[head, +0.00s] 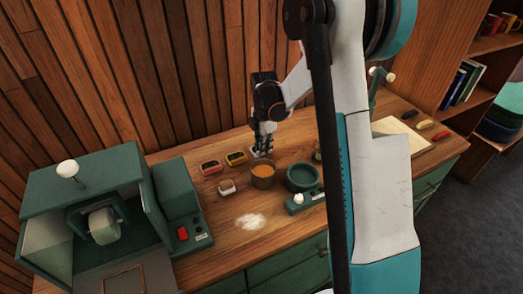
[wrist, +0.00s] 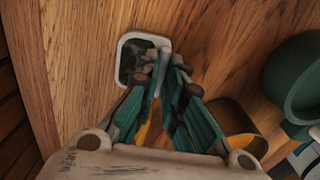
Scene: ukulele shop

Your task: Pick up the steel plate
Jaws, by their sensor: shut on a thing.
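The steel plate (wrist: 127,62) is a small rounded square with a pale shiny rim and a dark, greenish reflecting middle. In the wrist view it is at the top centre, over the wood bench top. My gripper (wrist: 160,62) has its fingertips closed at the plate's right edge, which they partly hide. In the head view my gripper (head: 262,146) points down at the back of the bench, behind the cup of orange stuff (head: 263,171). Only a pale sliver of the plate shows there under the fingertips. I cannot tell whether the plate is clear of the bench.
A red box (head: 210,167) and a yellow box (head: 236,158) sit left of my gripper. A green round dish (head: 302,177) stands to the right. A small pale block (head: 227,187) and white powder (head: 250,221) lie nearer. A green machine (head: 90,205) fills the left.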

